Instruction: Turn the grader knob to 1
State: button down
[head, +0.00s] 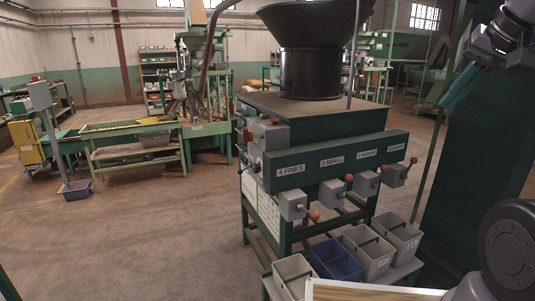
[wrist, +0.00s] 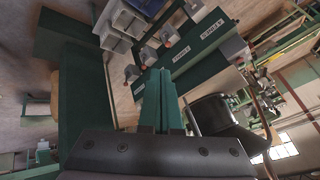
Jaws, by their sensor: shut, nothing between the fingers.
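The green grader (head: 350,148) stands at the centre in the head view, with a black hopper on top. Its grey control box (head: 262,135) is on the left end, with small dark and coloured controls. A dark knob-like control (head: 247,135) shows there, but its setting is too small to read. My gripper (head: 458,88) is at the upper right, well apart from the control box. In the wrist view my gripper (wrist: 161,72) has its green fingers together, shut and empty. The grader front (wrist: 195,62) shows beyond them, tilted; the control box is not clear there.
Grey outlet boxes with orange-balled levers (head: 292,204) stick out from the grader front. Grey bins and a blue bin (head: 335,258) stand below them. A green post (head: 470,180) is at the right. Open floor (head: 180,230) lies left of the grader.

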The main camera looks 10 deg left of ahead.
aim_at(256, 168)
jog(key=i+j+u, duration=0.15)
jog(key=j, duration=0.3)
jog(key=i+j+u, duration=0.1)
jog(key=j, duration=0.3)
jog(key=i+j+u, duration=0.15)
jog(key=i+j, duration=0.15)
jog(key=j, duration=0.1)
